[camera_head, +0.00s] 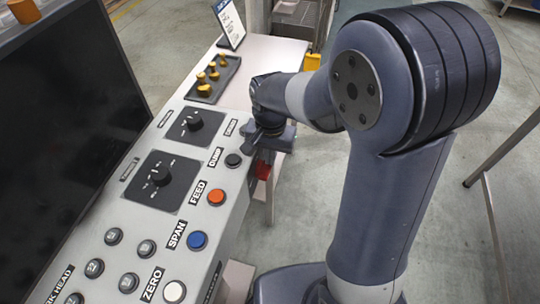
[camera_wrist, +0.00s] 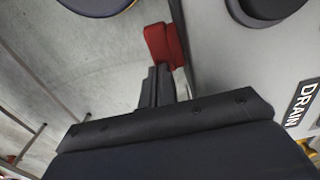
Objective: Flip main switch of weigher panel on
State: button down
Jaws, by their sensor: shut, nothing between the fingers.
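The weigher panel (camera_head: 212,215) is a light grey console with knobs, labelled buttons and a dark screen. A red switch handle (camera_head: 263,170) shows at its right side, partly hidden by my gripper. In the wrist view the red handle (camera_wrist: 165,45) stands out from the panel's side wall, just beyond my fingertips. My gripper (camera_wrist: 158,80) is shut and empty, with its fingers pointing at the handle. The fingertips look very close to it; I cannot tell whether they touch. In the head view my gripper (camera_head: 262,150) hangs beside the panel's right edge.
Blue (camera_head: 197,240) and orange (camera_head: 216,197) buttons and a black button (camera_head: 233,160) line the panel near my gripper. A black tray (camera_head: 226,84) with several brass-coloured weights and a small sign (camera_head: 230,22) stand at the back. Open floor (camera_head: 300,205) lies right of the panel.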

jog(key=shift+w+d+f, duration=0.1)
jog(key=shift+w+f, duration=0.15)
jog(key=shift+w, duration=0.05)
jog(key=shift+r, duration=0.15)
jog(key=shift+r+p, duration=0.3)
jog(key=shift+p, duration=0.05)
jog(key=w+d+r+p, duration=0.1)
jog(key=w+r, duration=0.3)
jog(key=r, duration=0.8)
jog(key=shift+d+r+p, duration=0.25)
jog(key=shift+r+p, duration=0.05)
jog(key=shift+p, duration=0.2)
jog(key=shift+f, duration=0.1)
